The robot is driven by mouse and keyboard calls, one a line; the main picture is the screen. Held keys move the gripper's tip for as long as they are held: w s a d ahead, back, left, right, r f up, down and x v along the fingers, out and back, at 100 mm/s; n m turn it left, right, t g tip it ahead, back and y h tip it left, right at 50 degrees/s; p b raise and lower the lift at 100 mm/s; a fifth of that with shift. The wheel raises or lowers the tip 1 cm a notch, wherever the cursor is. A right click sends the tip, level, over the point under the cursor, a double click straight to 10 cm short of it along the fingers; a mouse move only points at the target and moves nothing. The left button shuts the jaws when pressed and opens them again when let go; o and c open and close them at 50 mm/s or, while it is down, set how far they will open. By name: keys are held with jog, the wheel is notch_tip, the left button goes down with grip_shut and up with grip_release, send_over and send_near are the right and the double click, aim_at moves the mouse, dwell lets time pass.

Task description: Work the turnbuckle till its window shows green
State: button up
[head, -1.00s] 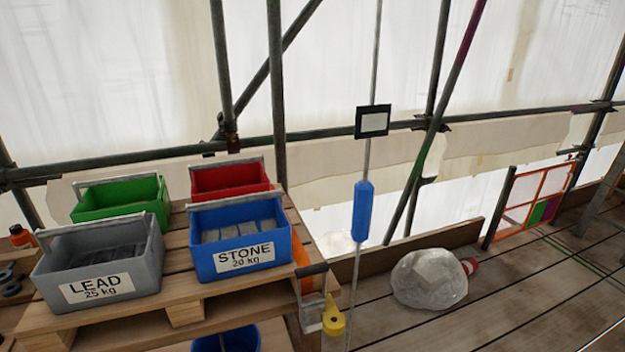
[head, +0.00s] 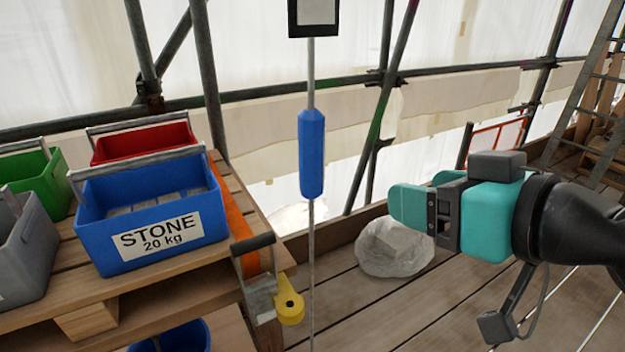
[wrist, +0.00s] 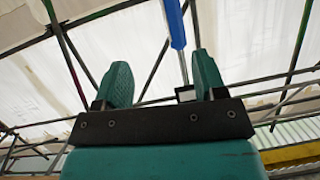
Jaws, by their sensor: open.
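The turnbuckle (head: 311,155) is a blue faceted body, upright on a thin vertical rod, near the middle of the head view. Above it on the rod is a black-framed window (head: 313,12), cut by the top edge; its visible panel is pale, with no green showing. My teal gripper (head: 420,200) is right of the turnbuckle, apart from it, with its fingers pointing left. In the wrist view the open, empty fingers (wrist: 163,82) show, with the blue turnbuckle (wrist: 175,22) beyond them at the top and the dark-framed window (wrist: 186,93) small near the right finger.
A blue STONE crate (head: 150,215) and a red crate (head: 140,140) stand on a wooden pallet at left. A yellow part (head: 289,300) hangs by the pallet's corner, close to the rod. A grey wrapped lump (head: 390,250) lies on the planks behind. Scaffold poles cross the back.

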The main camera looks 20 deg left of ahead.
aim_at(318, 136)
jog(key=w+a+y+p, duration=0.1)
jog(key=w+a+p, duration=0.2)
jog(key=a+p, duration=0.2)
jog(key=w+a+t+y+p, duration=0.1)
jog(key=w+a+p, duration=0.2)
jog(key=a+p, duration=0.2)
jog(key=w+a+n+t+y+p, duration=0.1)
jog(key=w+a+p, duration=0.2)
jog(key=p, duration=0.7)
jog(key=shift+w+a+r, duration=0.1)
jog(key=shift+a+r, duration=0.05)
jog(key=shift+a, duration=0.5)
jog(key=shift+w+a+r, duration=0.1)
jog(key=shift+a, duration=0.55)
jog(key=shift+w+a+f+p, duration=0.2)
jog(key=shift+a+p, duration=0.15)
jog(key=shift+p, duration=0.25)
jog(key=shift+w+a+f+p, duration=0.1)
jog(key=shift+w+a+p, duration=0.15)
jog(key=shift+p, duration=0.35)
jog(key=shift+a, duration=0.1)
jog(key=shift+f, duration=0.1)
jog(key=c, duration=0.9)
